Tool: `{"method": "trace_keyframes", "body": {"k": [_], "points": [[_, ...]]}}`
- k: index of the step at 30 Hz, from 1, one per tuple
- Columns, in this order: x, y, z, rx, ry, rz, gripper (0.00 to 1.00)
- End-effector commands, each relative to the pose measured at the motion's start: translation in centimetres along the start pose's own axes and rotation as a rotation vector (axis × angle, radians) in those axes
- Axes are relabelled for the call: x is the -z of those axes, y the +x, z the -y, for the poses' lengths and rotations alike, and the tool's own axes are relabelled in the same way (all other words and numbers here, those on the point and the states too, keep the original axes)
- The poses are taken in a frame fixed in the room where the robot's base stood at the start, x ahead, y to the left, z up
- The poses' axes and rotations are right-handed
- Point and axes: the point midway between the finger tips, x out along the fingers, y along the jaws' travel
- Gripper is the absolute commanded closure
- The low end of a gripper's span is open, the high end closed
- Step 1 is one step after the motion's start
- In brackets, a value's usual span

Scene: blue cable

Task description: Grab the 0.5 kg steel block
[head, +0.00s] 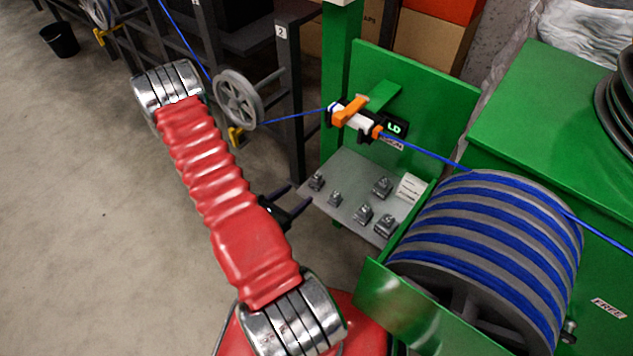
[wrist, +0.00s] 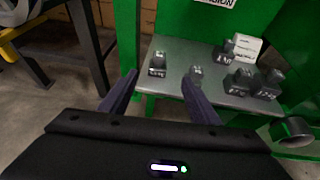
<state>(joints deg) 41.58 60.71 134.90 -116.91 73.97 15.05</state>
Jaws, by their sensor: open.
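Several grey steel blocks with handles stand on a grey metal shelf (head: 345,168). Two smaller blocks are at the left: one block (head: 316,182) near the shelf's left edge and another block (head: 335,198) just to its right. They also show in the wrist view, the left one (wrist: 157,66) and the right one (wrist: 195,74). The labels are too small to read, so I cannot tell which is 0.5 kg. My gripper (head: 294,199) is open and empty at the shelf's left edge. In the wrist view its fingers (wrist: 160,88) point toward the two small blocks; the right finger partly covers the right one.
Larger blocks (head: 363,214) stand to the right, with a white card (head: 410,187) behind. A green frame (head: 440,110) backs the shelf. A blue cable (head: 425,154) runs above it to a large drum (head: 485,240). A grey pulley wheel (head: 238,98) is at the left.

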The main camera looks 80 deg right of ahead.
Motion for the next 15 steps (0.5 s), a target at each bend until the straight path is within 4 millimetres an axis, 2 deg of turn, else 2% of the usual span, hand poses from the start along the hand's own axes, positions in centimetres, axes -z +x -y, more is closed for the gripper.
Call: {"method": "trace_keyframes", "body": {"k": [5,15], "points": [[0.0,1.0,0.0,0.002,0.001,0.000,0.44],[0.0,4.7,0.1,0.003,0.001,0.000,0.44]]}}
